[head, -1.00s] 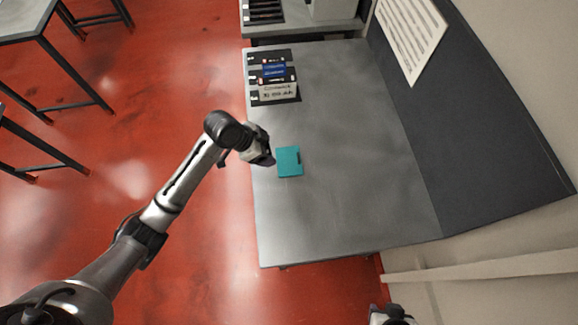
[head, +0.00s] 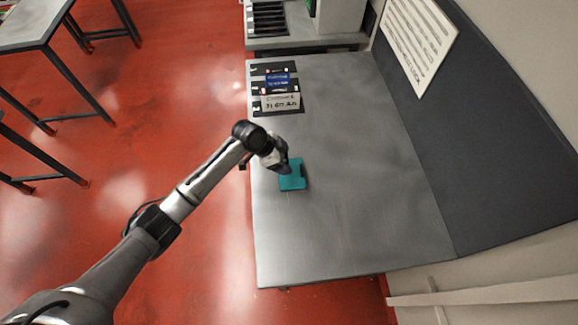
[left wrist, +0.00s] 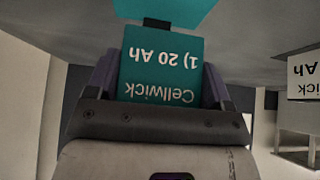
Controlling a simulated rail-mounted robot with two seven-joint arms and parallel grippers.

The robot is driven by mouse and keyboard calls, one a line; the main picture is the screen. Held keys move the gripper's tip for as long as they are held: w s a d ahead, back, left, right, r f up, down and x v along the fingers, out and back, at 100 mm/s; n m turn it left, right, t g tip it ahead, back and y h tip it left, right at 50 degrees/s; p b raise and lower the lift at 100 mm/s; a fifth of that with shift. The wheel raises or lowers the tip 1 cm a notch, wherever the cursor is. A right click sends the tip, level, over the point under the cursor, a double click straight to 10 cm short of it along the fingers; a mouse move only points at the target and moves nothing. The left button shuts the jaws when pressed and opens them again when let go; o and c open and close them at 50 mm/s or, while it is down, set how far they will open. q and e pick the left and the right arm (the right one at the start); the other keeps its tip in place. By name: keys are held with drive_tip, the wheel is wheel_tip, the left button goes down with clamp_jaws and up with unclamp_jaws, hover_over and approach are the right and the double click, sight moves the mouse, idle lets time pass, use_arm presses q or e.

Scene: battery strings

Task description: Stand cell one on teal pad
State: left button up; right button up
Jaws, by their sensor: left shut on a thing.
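My left gripper (head: 285,167) is over the teal pad (head: 292,184) near the table's left edge. In the left wrist view my left gripper (left wrist: 160,85) is shut on cell one (left wrist: 160,65), a teal block labelled "Cellwick 1) 20 Ah", which appears upside down in that view. The teal pad (left wrist: 165,9) shows at the top of that view, just beyond the cell. I cannot tell whether the cell touches the pad. In the head view I cannot tell the cell apart from the pad. My right gripper is not in view.
A blue cell (head: 277,80) and a pale cell (head: 280,102) are on a black holder farther back on the grey table (head: 345,160). A dark sloped panel with a printed sheet (head: 420,40) borders the table on the right. The table's middle and front are clear.

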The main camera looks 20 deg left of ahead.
use_arm(q)
drive_tip(key=shift+w+d+f, duration=0.15)
drive_tip(key=shift+d+f, duration=0.1)
drive_tip(key=shift+d, duration=0.2)
drive_tip(key=shift+w+d+f, duration=0.15)
drive_tip(key=shift+d+f, duration=0.05)
drive_tip(key=shift+d, duration=0.25)
drive_tip(key=shift+f, duration=2.05)
drive_tip(key=shift+f, duration=0.2)
drive_tip(key=o, duration=1.1)
drive_tip(key=shift+r, duration=0.1)
drive_tip(key=shift+a+r, duration=0.1)
drive_tip(key=shift+r, duration=0.1)
drive_tip(key=v, duration=1.1)
drive_tip(key=shift+s+a+r, duration=0.15)
drive_tip(key=shift+s+r, duration=0.1)
drive_tip(key=shift+r, duration=0.05)
